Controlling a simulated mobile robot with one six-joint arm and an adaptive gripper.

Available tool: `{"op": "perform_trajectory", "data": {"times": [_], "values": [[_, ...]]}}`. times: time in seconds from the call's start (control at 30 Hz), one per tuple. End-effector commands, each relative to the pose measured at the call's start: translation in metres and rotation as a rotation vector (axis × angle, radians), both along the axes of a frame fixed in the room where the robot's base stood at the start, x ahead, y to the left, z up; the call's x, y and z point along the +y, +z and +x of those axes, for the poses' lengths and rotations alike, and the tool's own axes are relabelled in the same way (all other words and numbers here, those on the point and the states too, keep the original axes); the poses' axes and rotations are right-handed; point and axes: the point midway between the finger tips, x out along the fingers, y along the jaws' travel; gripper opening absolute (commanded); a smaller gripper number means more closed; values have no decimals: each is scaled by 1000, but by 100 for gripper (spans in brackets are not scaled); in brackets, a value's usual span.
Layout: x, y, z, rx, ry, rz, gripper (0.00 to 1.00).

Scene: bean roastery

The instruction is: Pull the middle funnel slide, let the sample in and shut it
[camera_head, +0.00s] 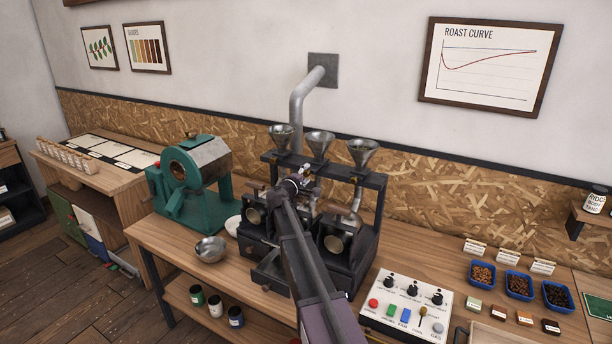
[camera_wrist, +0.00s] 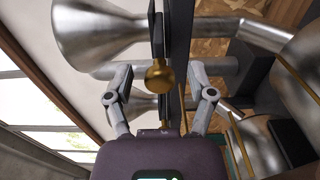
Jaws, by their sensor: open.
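The sample roaster (camera_head: 370,215) carries a row of three silver funnels along its top. The middle funnel (camera_head: 319,144) stands just above my gripper (camera_head: 304,176), and my arm hides much of the roaster below it. In the wrist view a large metal funnel (camera_wrist: 92,36) lies at the upper left. A brass slide knob (camera_wrist: 159,77) shows between the two fingers of my gripper (camera_wrist: 160,88). The fingers are open, with a gap on each side of the knob. How far the slide is out, and any beans inside the funnel, cannot be seen.
The left funnel (camera_head: 281,137) and right funnel (camera_head: 362,153) stand close on either side. A white control panel (camera_head: 404,307) lies at the front right, beside several blue bean trays. A metal bowl (camera_head: 210,249) and a green machine (camera_head: 196,183) stand to the left.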

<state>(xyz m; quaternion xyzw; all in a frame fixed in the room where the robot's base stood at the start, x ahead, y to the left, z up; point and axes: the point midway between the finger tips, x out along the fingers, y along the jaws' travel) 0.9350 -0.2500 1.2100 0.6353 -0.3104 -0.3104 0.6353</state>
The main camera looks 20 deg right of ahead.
Motion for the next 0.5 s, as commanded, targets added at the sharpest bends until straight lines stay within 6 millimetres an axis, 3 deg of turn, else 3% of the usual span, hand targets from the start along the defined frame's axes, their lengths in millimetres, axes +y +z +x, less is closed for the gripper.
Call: {"op": "perform_trajectory", "data": {"times": [0.27,0.5], "values": [[12,0,-11,0,0,0,71],[38,0,-32,0,1,0,71]]}}
